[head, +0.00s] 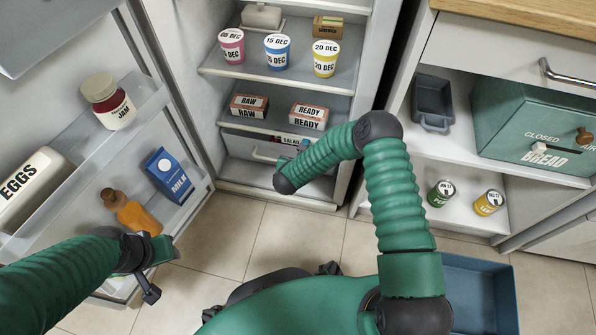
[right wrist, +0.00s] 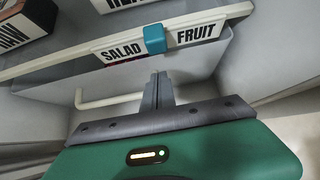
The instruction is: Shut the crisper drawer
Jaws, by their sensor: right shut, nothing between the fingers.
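The crisper drawer (head: 238,147) is at the bottom of the open fridge, below the lowest shelf; it also shows in the right wrist view (right wrist: 205,62). Its front is pale grey with a white bar handle (right wrist: 110,100). A sliver of something pink shows at its top edge, under the label strip.
A SALAD/FRUIT strip (right wrist: 120,50) with a blue slider (right wrist: 154,39) is above the drawer. RAW (head: 249,105) and READY (head: 309,116) boxes sit on the shelf above. The loaded fridge door (head: 185,205) stands open at left. A blue bin (head: 482,290) is at lower right.

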